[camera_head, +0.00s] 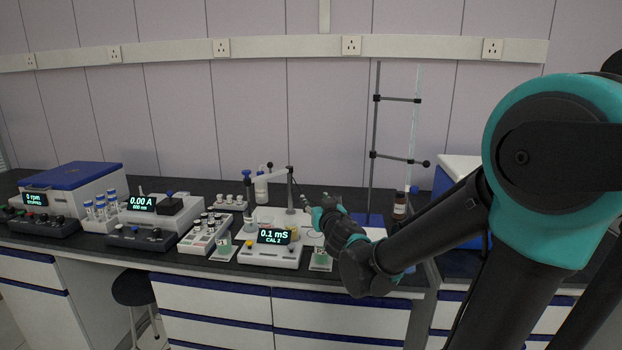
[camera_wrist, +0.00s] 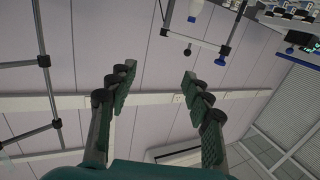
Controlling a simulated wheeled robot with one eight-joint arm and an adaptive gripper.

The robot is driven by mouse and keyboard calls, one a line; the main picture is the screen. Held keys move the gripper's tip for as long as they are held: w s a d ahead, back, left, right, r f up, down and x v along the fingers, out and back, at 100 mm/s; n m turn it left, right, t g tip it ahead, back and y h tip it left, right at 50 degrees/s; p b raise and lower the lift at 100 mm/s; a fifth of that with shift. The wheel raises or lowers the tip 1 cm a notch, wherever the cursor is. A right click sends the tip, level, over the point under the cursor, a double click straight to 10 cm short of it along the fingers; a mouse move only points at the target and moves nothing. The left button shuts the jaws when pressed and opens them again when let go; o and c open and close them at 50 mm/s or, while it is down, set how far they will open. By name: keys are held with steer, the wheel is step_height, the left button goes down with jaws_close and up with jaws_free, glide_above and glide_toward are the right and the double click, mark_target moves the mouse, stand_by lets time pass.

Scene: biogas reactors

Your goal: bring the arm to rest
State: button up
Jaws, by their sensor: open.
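My arm reaches from the right side of the head view toward the bench, bent at a teal and black joint. My gripper (camera_head: 318,212) is at the arm's far end, over the bench beside the conductivity meter (camera_head: 275,238), which reads 0.1 mS. In the wrist view my gripper (camera_wrist: 158,82) has its two fingers spread wide apart with nothing between them. That view looks past the fingers at the wall and stand rods, tilted on its side. Whether the gripper touches anything on the bench is hard to tell in the head view.
A tall burette stand (camera_head: 375,150) rises just behind and right of the gripper. A brown bottle (camera_head: 400,203) and a blue and white box (camera_head: 458,200) stand to the right. A photometer (camera_head: 155,207), tube racks (camera_head: 205,235) and a centrifuge (camera_head: 80,185) fill the left. A stool (camera_head: 133,288) stands below.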

steer(key=s+d+f+m+g+h, duration=0.2)
steer(key=s+d+f+g+h, duration=0.15)
steer(key=d+f, duration=0.4)
steer(key=s+d+f+m+g+h, duration=0.2)
steer(key=s+d+f+h, duration=0.15)
steer(key=d, duration=0.65)
steer(key=s+f+n+g+y, duration=0.1)
steer(key=s+f+g+y, duration=0.1)
steer(key=s+f+g, duration=0.5)
steer(key=s+f, duration=0.6)
steer(key=s, duration=0.5)
steer(key=shift+f+y, duration=0.2)
steer(key=shift+y, duration=0.2)
